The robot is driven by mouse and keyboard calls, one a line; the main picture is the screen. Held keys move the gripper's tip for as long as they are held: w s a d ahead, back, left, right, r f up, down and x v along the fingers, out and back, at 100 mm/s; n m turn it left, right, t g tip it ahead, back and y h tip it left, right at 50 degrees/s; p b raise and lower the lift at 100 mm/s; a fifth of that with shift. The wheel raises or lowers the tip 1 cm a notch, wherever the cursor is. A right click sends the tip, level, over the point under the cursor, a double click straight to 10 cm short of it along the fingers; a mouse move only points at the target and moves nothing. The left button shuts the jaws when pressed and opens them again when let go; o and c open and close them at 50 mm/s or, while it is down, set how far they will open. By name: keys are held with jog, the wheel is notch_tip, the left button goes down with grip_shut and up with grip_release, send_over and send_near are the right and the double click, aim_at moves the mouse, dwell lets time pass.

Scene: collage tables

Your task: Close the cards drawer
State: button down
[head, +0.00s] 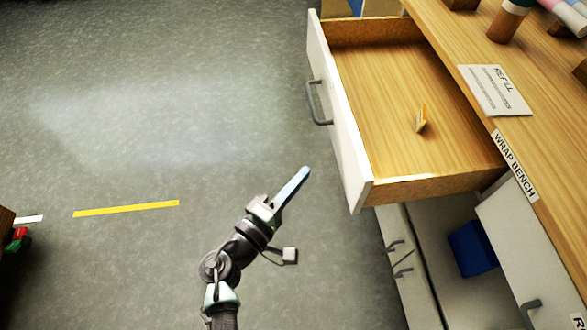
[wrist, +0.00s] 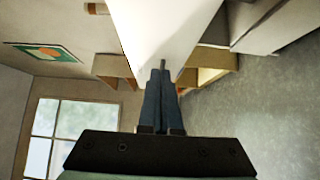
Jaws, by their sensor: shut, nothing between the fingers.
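An open drawer (head: 385,158) with a white front (head: 341,130) and a grey bar handle (head: 317,103) sticks out from the wooden bench at the right in the head view. A small yellowish piece (head: 421,119) lies on its floor. No label on the drawer front can be read from here. My gripper (head: 306,172) is shut and empty, to the left of the drawer front and apart from it in the head view. In the wrist view my shut fingers (wrist: 161,75) point toward a white panel (wrist: 160,30), which seems to be the drawer front.
The bench top (head: 470,40) carries a "REFILL" sign (head: 495,90) and rolls (head: 508,20); its edge reads "WRAP BENCH". Below are white drawers or doors and a blue bin (head: 472,248).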

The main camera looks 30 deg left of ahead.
aim_at(342, 149)
jog(key=w+d, duration=0.1)
jog(key=w, duration=0.1)
jog(key=w+d, duration=0.1)
jog(key=w, duration=0.1)
jog(key=w+d, duration=0.1)
jog(key=w, duration=0.1)
jog(key=shift+w+d, duration=0.1)
jog(key=shift+d, duration=0.15)
jog(key=shift+w+d, duration=0.25)
jog(key=shift+d, duration=0.1)
